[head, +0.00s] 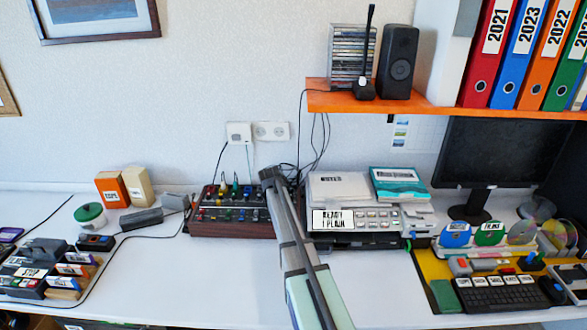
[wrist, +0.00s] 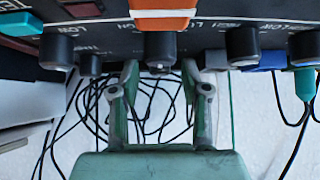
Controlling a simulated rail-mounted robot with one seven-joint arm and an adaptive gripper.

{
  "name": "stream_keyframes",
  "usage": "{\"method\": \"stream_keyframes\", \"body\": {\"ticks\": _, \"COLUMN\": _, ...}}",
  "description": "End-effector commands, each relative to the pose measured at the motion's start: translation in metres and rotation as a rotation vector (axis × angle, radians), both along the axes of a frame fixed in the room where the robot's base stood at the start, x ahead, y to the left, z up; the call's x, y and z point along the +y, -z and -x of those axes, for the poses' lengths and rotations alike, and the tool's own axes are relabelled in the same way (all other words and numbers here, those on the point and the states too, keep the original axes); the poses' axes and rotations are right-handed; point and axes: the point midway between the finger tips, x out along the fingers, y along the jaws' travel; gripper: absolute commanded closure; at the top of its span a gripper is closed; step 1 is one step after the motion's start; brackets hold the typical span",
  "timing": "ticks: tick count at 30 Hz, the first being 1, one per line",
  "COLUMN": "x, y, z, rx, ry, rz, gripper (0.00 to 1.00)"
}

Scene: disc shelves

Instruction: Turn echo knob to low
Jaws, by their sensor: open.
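A dark control unit (head: 225,228) with several coloured knobs stands against the wall in the head view. Its panel, in the wrist view, carries a row of black knobs with partly readable LOW and HIGH labels; I cannot read an echo label. My gripper (wrist: 160,82) is open, its fingers apart. One black knob (wrist: 160,47), under an orange block (wrist: 162,14), lies just ahead of the gap between the fingertips; contact is not clear. Other black knobs sit to its left (wrist: 55,46) and right (wrist: 242,45). In the head view my arm hides the unit's right end.
Loose black cables (wrist: 160,115) hang behind the fingers. A teal plug (wrist: 304,82) is at the right. A white printer-like machine (head: 385,218) stands close right of the unit, and a shelf (head: 440,108) is above. White desk (head: 225,275) in front is clear.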

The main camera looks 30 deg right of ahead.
Motion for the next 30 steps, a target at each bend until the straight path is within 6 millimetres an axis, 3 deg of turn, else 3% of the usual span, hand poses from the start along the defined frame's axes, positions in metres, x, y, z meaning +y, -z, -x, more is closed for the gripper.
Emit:
{"method": "stream_keyframes", "body": {"ticks": 4, "x": 0.002, "y": 0.0, "z": -0.002, "rx": 0.0, "ry": 0.093, "rz": 0.002, "gripper": 0.54}}
{"method": "stream_keyframes", "body": {"ticks": 30, "x": 0.062, "y": -0.112, "z": 0.096, "rx": -0.002, "ry": 0.093, "rz": -0.001, "gripper": 0.54}}
